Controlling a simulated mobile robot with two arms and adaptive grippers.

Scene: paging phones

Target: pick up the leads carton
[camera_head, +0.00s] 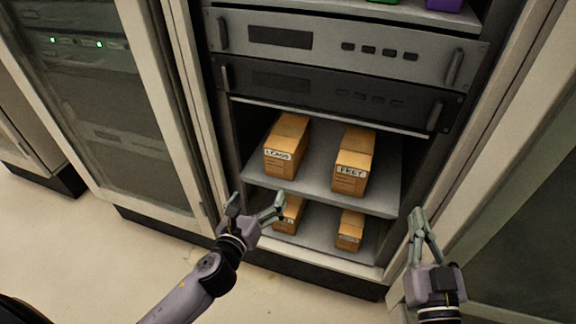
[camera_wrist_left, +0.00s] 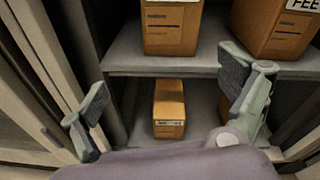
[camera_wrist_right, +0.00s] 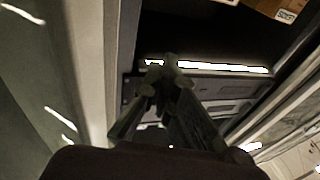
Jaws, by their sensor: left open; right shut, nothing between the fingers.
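The leads carton (camera_head: 287,143) is an orange-brown box with a white label reading LEADS. It stands on the left of the upper shelf inside the open rack. In the left wrist view the lower front of a carton (camera_wrist_left: 172,32), apparently the same one, shows at the top, its label cut off. My left gripper (camera_head: 256,205) is open and empty, in front of the rack and below the upper shelf's front edge, apart from the carton. My right gripper (camera_head: 418,212) is shut and empty near the rack's right side; it also shows in the right wrist view (camera_wrist_right: 158,78).
A similar carton labelled FEET (camera_head: 354,160) stands to the right on the upper shelf (camera_head: 320,185). Two smaller cartons, left (camera_head: 288,215) and right (camera_head: 349,231), sit on the lower shelf. Rack units (camera_head: 330,85) lie above. Rack side frames bound the opening.

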